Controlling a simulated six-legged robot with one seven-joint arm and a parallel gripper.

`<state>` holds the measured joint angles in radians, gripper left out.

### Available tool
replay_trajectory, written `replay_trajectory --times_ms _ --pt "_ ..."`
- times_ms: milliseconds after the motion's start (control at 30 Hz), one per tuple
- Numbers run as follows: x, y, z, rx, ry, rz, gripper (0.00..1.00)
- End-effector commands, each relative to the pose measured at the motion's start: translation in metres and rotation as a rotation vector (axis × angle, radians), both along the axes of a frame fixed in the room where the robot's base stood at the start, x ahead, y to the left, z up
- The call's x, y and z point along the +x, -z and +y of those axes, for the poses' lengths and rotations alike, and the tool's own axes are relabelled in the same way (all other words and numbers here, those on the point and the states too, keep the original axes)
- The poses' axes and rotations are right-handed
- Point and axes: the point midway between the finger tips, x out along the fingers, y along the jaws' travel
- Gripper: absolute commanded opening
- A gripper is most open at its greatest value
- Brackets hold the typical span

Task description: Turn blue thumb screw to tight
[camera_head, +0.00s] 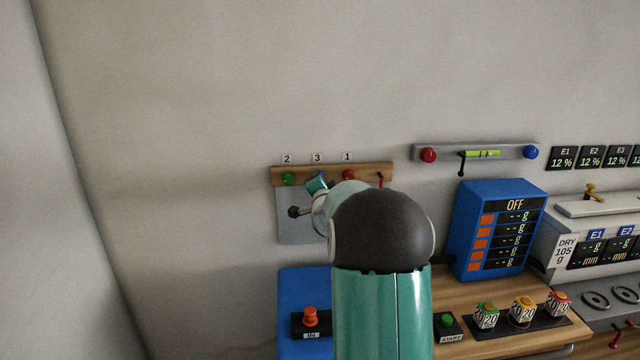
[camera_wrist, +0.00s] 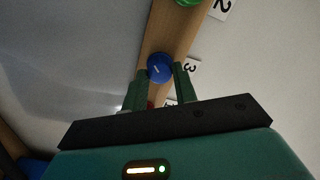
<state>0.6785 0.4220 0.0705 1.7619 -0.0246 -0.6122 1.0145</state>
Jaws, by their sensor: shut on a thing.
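The blue thumb screw (camera_wrist: 159,67) is a round blue knob with a short white mark on its face. It sits on a wooden rail (camera_wrist: 180,28) beside the label 3. In the wrist view my gripper (camera_wrist: 161,74) has one green finger on each side of it and is shut on it. In the head view my gripper (camera_head: 317,185) is at the middle of the rail, under the label 3. My arm hides part of the plate below, and the blue screw is mostly covered there.
A green screw (camera_head: 288,179) under label 2 and a red screw (camera_head: 349,174) under label 1 flank it. A grey bar (camera_head: 488,151) to the right bears a red knob, a level and another blue knob. A blue OFF display box (camera_head: 502,228) stands on the wooden bench.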

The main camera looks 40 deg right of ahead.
Motion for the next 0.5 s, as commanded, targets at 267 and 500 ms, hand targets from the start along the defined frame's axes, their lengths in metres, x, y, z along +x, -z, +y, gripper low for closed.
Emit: replay_trajectory --times_ms 267,500 --pt "-0.0009 0.0018 -0.0006 0.218 0.002 -0.145 0.05" --pt "-0.0007 0.002 -0.0003 0.401 0.001 -0.269 0.05"
